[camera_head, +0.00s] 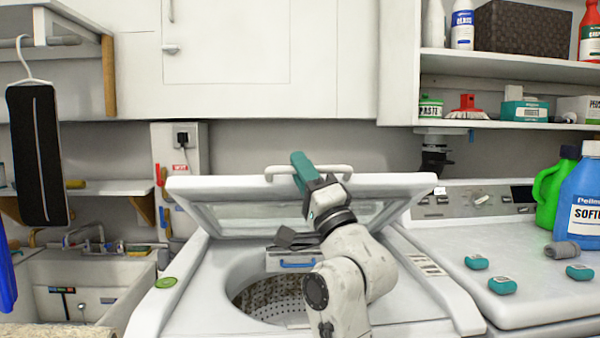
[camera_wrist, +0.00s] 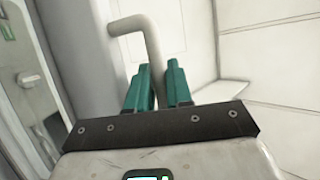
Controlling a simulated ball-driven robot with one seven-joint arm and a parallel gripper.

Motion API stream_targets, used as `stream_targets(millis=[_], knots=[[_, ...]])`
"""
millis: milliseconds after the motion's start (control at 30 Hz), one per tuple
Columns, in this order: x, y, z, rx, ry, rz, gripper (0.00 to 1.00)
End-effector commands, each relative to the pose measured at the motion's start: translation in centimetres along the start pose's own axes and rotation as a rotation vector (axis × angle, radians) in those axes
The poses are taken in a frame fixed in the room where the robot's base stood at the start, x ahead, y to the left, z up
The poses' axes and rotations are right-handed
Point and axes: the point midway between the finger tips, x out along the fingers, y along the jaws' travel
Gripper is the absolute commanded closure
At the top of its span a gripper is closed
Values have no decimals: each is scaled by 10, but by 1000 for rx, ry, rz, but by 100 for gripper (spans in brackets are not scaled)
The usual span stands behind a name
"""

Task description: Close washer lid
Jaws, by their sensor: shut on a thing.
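The washer lid (camera_head: 385,187) stands partly open, tilted up at the back of the top-loading washer (camera_head: 181,300). A white bar handle (camera_head: 335,170) runs along the lid's upper edge. The drum opening (camera_head: 268,290) is visible below, partly hidden by my arm.
A second machine (camera_head: 420,245) on the right bears several teal items, a grey roll (camera_head: 562,250), a green bottle (camera_head: 553,190) and a blue bottle (camera_head: 580,205). A sink (camera_head: 85,275) is on the left.

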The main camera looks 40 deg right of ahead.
Motion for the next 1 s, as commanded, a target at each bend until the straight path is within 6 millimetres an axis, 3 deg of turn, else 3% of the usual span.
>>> stream_targets(millis=[33, 500, 1000], knots=[[-17, 12, 7, -7, -2, -17, 100], [-105, 47, 43, -89, -3, -211, 100], [-175, 90, 73, -85, -4, -205, 100]])
